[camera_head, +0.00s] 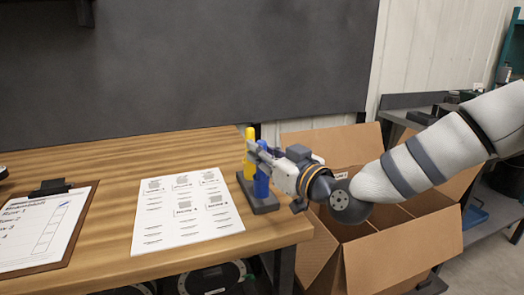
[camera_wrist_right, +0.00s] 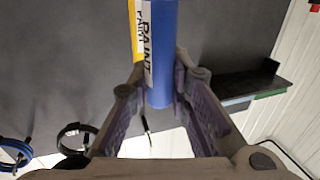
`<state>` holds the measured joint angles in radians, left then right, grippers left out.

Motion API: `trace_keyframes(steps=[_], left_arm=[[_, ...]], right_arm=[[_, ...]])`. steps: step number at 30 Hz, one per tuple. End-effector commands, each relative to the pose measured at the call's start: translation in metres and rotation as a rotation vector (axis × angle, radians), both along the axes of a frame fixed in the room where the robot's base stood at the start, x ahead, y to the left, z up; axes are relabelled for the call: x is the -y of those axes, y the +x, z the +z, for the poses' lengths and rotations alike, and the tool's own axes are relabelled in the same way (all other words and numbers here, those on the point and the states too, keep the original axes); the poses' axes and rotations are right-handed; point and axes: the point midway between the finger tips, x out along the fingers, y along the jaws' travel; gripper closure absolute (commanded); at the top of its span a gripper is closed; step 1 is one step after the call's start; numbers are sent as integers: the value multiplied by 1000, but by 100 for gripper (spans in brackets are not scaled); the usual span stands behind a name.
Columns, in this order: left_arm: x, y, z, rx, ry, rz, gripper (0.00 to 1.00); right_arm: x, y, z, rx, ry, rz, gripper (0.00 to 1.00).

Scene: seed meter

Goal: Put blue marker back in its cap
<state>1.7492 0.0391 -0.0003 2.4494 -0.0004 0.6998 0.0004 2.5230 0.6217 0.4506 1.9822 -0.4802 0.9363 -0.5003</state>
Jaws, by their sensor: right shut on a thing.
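The blue marker (camera_head: 261,186) is upright at the dark marker stand (camera_head: 262,207) near the table's right edge. My right gripper (camera_head: 261,158) comes in from the right and is shut on the blue marker. In the right wrist view the blue marker (camera_wrist_right: 162,55) lies between the two fingers, with "PAINT" lettering on a white label. The yellow marker (camera_head: 250,142) stands just behind and left of it. I cannot tell whether the blue marker's lower end is seated in its cap. My left gripper is not in view.
A printed sheet (camera_head: 186,214) lies left of the stand on the wooden table (camera_head: 110,165). A clipboard (camera_head: 40,225) lies further left. An open cardboard box (camera_head: 400,255) stands beyond the table's right edge, under my right arm. A dark board rises behind the table.

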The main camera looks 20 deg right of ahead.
Motion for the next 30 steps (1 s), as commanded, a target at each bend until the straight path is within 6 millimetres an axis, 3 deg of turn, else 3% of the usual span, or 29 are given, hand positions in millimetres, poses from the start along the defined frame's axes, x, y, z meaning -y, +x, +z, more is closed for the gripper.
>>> trace_keyframes(steps=[8,9,12,22,30], left_arm=[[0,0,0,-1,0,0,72],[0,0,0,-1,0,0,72],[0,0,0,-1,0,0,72],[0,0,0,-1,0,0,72],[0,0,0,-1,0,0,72]], right_arm=[[0,0,-3,-4,0,0,100],[0,0,-3,-4,0,0,76],[0,0,-3,-4,0,0,59],[2,-6,-2,-3,0,0,59],[24,-71,-1,-3,4,0,59]])
